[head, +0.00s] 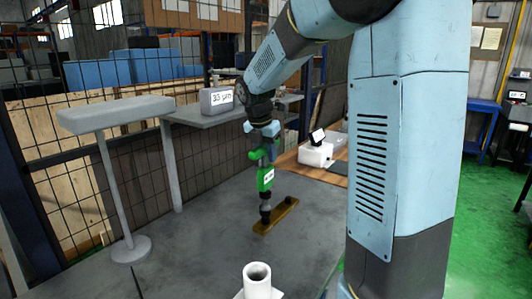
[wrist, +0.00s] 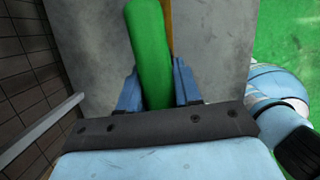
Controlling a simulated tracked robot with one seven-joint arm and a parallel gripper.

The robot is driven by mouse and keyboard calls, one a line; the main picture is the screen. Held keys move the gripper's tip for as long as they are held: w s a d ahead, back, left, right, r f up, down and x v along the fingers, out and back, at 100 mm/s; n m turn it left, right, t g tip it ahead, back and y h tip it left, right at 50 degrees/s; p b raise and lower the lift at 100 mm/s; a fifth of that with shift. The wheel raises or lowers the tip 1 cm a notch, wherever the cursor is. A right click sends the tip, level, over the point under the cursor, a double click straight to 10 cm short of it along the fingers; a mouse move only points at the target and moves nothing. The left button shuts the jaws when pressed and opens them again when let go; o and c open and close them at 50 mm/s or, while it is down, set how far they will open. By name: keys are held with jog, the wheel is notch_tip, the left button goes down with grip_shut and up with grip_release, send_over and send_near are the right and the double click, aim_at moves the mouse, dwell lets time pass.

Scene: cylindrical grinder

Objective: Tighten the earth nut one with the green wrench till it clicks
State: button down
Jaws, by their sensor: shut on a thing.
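The green wrench (head: 265,177) hangs upright from my gripper (head: 262,148) in the head view. My gripper is shut on its green upper part. The wrench has a white label on its body and a dark lower end. That lower end stands at the left part of a brass-coloured bar (head: 283,217) on the grey table. The earth nut is hidden under the wrench's end, and I cannot tell how it is seated. In the wrist view the green wrench (wrist: 150,50) lies between the two blue fingers of my gripper (wrist: 158,85), with the bar partly behind it.
A white hollow cylinder (head: 257,280) stands at the table's front. A grey T-shaped stand (head: 112,165) is at the left. A grey box marked 35 µm (head: 216,100) sits on a shelf behind. A white device (head: 316,152) stands at the back right.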

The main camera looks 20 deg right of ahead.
aim_at(266, 165)
jog(key=shift+f, duration=1.8)
dwell(0.9)
jog(key=shift+f+m, duration=0.25)
jog(key=shift+m, duration=0.35)
